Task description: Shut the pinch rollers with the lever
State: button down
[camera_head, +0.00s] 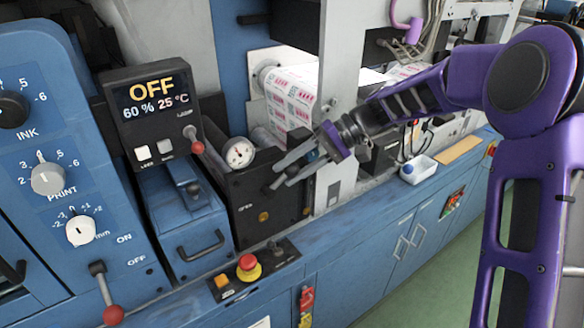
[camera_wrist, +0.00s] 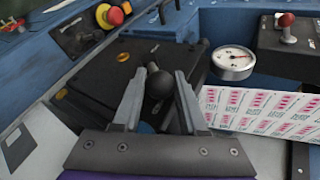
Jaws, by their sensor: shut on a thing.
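A lever with a black ball knob (camera_wrist: 158,83) stands at the black machine box (camera_wrist: 140,58) in the wrist view. My gripper (camera_wrist: 158,77) has one finger on each side of the knob and is shut on it. In the head view my gripper (camera_head: 283,172) reaches in from the right to the front of the black box (camera_head: 258,212). The fingers hide part of the lever there. The printed web (camera_head: 291,95) runs down behind the box. I cannot clearly tell whether the pinch rollers touch.
A round gauge (camera_head: 239,153) sits on top of the box. A red-knobbed lever (camera_head: 197,147) stands left of it, by the display (camera_head: 152,98) reading OFF. A red emergency button (camera_head: 248,266) is below. A white tray (camera_head: 418,170) lies on the counter at right.

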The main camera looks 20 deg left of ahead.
jog(key=shift+f, duration=0.1)
jog(key=shift+c, duration=2.2)
grip_release()
jog(key=p+v, duration=0.1)
jog(key=v, duration=1.6)
jog(key=shift+d, duration=0.15)
